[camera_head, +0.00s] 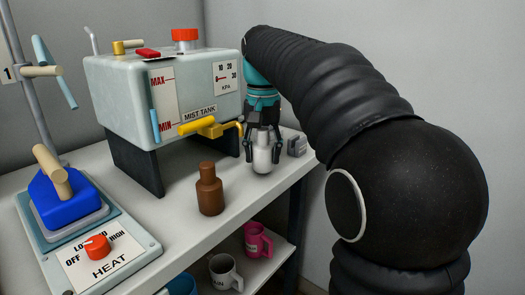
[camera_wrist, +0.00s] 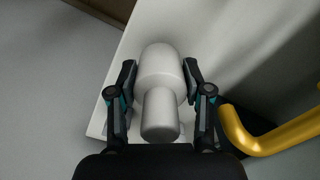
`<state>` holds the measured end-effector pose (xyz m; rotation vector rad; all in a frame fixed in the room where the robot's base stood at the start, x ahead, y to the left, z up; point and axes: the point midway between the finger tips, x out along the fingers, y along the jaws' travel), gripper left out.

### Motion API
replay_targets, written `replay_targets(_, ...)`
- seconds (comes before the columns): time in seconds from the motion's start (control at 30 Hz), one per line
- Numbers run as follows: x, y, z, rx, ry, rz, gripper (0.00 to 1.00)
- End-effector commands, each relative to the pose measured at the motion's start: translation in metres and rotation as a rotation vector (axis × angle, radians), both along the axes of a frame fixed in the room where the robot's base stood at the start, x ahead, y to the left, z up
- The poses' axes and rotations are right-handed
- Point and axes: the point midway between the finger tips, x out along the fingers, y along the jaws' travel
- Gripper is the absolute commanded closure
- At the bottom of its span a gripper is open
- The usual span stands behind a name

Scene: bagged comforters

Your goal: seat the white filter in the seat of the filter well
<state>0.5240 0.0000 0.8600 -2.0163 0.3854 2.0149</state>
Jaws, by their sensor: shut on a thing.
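The white filter (camera_head: 262,155) looks like a small bottle-shaped piece with a rounded body and a narrower neck. My gripper (camera_head: 263,160) points down and is shut on it, one finger on each side. In the wrist view the filter (camera_wrist: 159,105) sits between the fingertips of my gripper (camera_wrist: 160,72), its neck end toward the palm. It is upright at the right end of the white shelf top, in front of the tank's right corner. I cannot tell whether its base touches the shelf. I cannot pick out the filter well or its seat in either view.
The mist tank (camera_head: 130,85) stands behind, its yellow tap (camera_head: 199,127) close left of my gripper. A brown bottle (camera_head: 209,190) stands left and nearer. A small grey block (camera_head: 297,146) is right. A heater (camera_head: 100,258) fills the left front. Mugs (camera_head: 225,272) are below.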

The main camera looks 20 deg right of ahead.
Motion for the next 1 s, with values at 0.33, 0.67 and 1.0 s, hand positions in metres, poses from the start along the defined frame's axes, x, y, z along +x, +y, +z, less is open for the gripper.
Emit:
replay_targets(0.33, 0.0, 0.0, -0.003, 0.0, 0.0, 0.0, 0.87)
replay_targets(0.67, 0.0, 0.0, -0.007, 0.0, 0.0, 0.0, 0.87)
replay_targets(1.0, 0.0, 0.0, -0.011, 0.0, 0.0, 0.0, 0.87)
